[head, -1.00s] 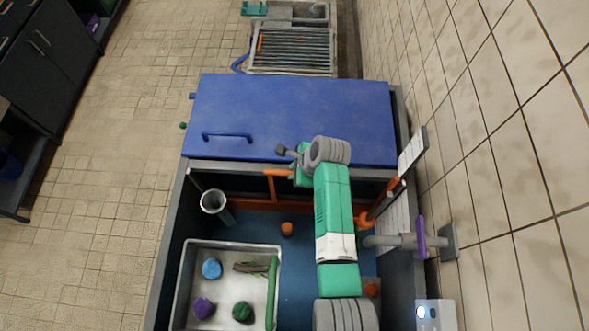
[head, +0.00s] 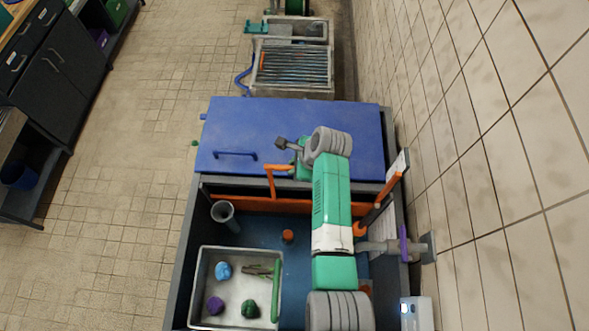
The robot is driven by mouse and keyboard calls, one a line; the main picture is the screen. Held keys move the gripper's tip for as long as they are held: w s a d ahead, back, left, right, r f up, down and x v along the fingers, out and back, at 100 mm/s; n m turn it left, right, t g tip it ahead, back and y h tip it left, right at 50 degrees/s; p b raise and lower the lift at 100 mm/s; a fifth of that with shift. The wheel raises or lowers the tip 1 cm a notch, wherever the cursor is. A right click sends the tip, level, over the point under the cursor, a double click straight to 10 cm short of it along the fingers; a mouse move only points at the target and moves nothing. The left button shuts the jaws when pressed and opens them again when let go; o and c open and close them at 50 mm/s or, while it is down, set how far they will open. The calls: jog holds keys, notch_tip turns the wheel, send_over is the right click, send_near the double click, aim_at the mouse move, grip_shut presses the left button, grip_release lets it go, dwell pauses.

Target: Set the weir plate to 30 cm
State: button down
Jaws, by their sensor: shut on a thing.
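The weir plate (head: 256,206) is an orange board across the tank, just in front of the blue lid. Its orange handle (head: 271,182) rises from it, with the bent top overlapping the lid's front edge. My gripper (head: 293,168) is at the right end of this handle top and shut on it; the arm largely hides the fingers. An orange upright (head: 391,187) stands at the right wall beside a white scale board (head: 399,164). The scale marks are too small to read.
A grey tray (head: 197,288) holds blue, purple and green lumps and sticks. A grey funnel-topped pipe (head: 223,212) stands beside it. A pipe with a purple valve handle (head: 404,244) is at the right wall. The blue lid (head: 300,125) covers the tank's far part. The floor at left is clear.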

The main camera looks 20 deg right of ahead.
jog(key=shift+w+r, duration=0.1)
jog(key=shift+r, duration=0.5)
jog(key=c, duration=1.4)
grip_release()
jog(key=shift+f, duration=0.1)
jog(key=shift+o, duration=0.2)
jog(key=v, duration=0.8)
jog(key=shift+f, duration=0.1)
